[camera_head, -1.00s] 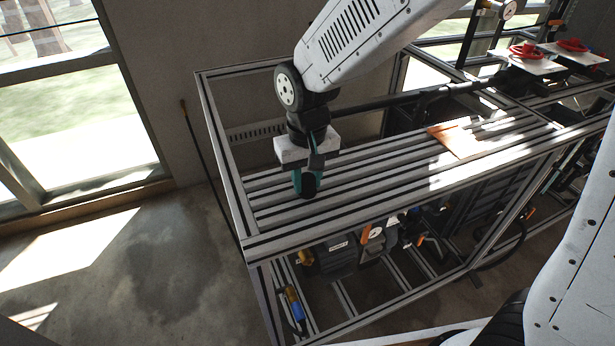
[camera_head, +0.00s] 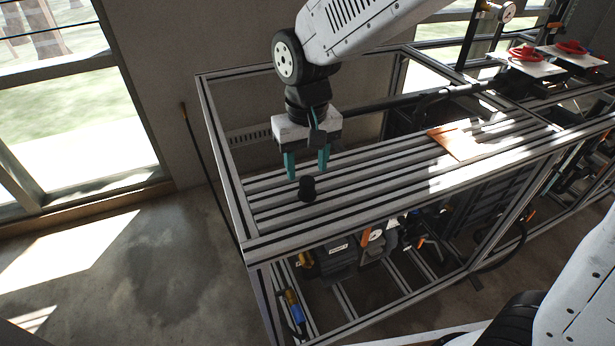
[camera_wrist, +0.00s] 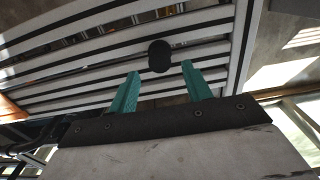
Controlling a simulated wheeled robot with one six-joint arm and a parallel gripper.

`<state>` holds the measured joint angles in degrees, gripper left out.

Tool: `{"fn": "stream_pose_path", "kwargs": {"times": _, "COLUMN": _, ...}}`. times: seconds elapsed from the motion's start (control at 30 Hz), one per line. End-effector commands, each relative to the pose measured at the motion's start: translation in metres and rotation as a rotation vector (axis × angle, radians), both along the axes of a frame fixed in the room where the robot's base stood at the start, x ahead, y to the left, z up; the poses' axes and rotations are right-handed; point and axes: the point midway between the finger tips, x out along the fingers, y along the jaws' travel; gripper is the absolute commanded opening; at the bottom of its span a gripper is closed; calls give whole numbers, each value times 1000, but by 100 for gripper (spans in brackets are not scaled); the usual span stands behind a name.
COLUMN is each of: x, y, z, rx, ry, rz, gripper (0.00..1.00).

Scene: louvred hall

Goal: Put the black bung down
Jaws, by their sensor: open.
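The black bung (camera_head: 307,188) stands on the slatted metal rack top, towards its left end, in the head view. In the wrist view the bung (camera_wrist: 160,56) shows as a dark rounded shape just beyond the fingertips, between their lines. My gripper (camera_head: 308,172) is open, with its two teal fingers apart and nothing between them. It is above and slightly behind the bung, clear of it. In the wrist view my gripper (camera_wrist: 160,68) shows both fingers spread.
The slatted rack top (camera_head: 375,176) has free room right of the bung. An orange-brown board (camera_head: 455,141) lies further right. White plates with red parts (camera_head: 527,57) stand at the back right. The rack's front edge is close to the bung.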

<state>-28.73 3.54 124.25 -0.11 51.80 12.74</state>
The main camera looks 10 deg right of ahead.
Motion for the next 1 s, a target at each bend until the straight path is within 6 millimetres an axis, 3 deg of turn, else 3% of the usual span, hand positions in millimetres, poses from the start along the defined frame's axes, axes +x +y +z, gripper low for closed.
{"fn": "stream_pose_path", "kwargs": {"times": 0.1, "x": 0, "y": 0, "z": 28, "rx": 2, "ry": -4, "rz": 0, "gripper": 49}}
{"fn": "stream_pose_path", "kwargs": {"times": 0.3, "x": 0, "y": 0, "z": 60, "rx": 0, "ry": -1, "rz": 0, "gripper": 49}}
{"fn": "stream_pose_path", "kwargs": {"times": 0.7, "x": -2, "y": -5, "z": 75, "rx": 1, "ry": -2, "rz": -5, "gripper": 49}}
{"fn": "stream_pose_path", "kwargs": {"times": 0.83, "x": -16, "y": -37, "z": 87, "rx": 7, "ry": -16, "rz": -37, "gripper": 49}}
{"fn": "stream_pose_path", "kwargs": {"times": 1.0, "x": -65, "y": -110, "z": 106, "rx": 16, "ry": -46, "rz": -117, "gripper": 49}}
